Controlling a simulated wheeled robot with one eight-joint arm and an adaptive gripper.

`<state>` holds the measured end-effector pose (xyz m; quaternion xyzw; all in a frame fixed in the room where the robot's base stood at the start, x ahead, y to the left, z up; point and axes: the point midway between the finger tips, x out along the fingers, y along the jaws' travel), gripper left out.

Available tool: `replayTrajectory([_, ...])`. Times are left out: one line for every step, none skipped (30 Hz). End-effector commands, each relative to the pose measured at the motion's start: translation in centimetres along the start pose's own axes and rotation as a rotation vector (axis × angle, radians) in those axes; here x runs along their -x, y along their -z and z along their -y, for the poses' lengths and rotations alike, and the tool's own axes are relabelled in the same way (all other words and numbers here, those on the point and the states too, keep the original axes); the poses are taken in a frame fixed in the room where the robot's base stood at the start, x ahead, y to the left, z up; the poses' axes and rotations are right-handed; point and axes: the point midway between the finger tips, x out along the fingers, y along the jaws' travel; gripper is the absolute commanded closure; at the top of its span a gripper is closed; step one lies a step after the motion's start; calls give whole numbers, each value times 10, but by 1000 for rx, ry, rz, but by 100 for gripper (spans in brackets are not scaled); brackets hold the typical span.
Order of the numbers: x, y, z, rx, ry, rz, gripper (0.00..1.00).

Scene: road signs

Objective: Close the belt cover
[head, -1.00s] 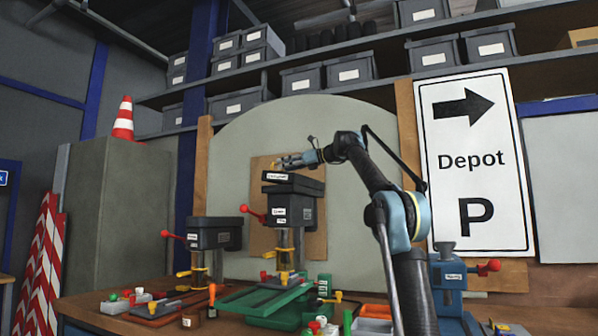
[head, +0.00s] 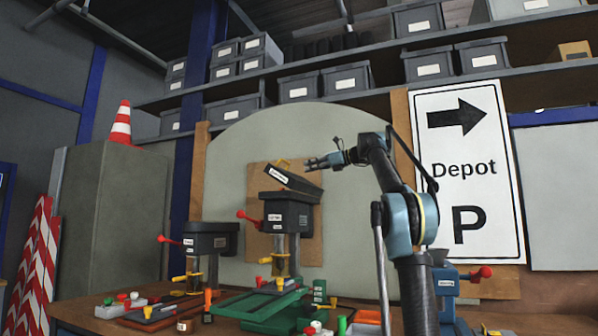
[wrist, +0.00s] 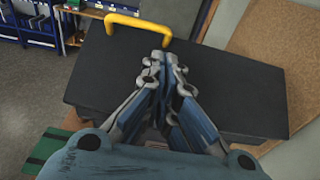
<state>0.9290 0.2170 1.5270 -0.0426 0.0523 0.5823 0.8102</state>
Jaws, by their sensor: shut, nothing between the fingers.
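The belt cover (head: 291,182) is a dark lid with a white label on top of the middle drill press (head: 287,213). It is tilted, with its left end raised and its right end low. My gripper (head: 309,163) is shut and empty, just above the cover and right of the handle. In the wrist view my gripper (wrist: 163,60) overlaps the cover near the handle; contact cannot be told.
A smaller drill press (head: 209,238) stands to the left. The bench (head: 222,326) carries small vices and tools. A blue machine (head: 445,285) is right of my arm. A Depot sign (head: 465,180) leans behind, under shelves of grey boxes. Space above the cover is open.

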Motion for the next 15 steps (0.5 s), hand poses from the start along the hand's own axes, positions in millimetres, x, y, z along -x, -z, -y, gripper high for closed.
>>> replayTrajectory([9,0,-3,-2,2,9,100])
replayTrajectory([15,0,-6,-3,3,16,100])
replayTrajectory([22,0,-10,-6,2,29,100])
replayTrajectory([29,0,-13,-7,1,38,100])
replayTrajectory([35,1,-16,-8,2,47,100])
replayTrajectory([43,1,-21,-9,0,60,100])
replayTrajectory([48,2,-25,-10,-1,69,100])
replayTrajectory([54,2,-28,-10,-1,77,100])
replayTrajectory([60,3,-32,-10,-2,89,100])
replayTrajectory([64,4,-35,-10,-4,95,100])
replayTrajectory([67,4,-37,-9,-4,101,100])
replayTrajectory([71,4,-40,-9,-4,108,100])
replayTrajectory([73,5,-42,-9,-4,113,100])
replayTrajectory([74,5,-43,-9,-5,116,100])
replayTrajectory([75,5,-44,-9,-7,119,100])
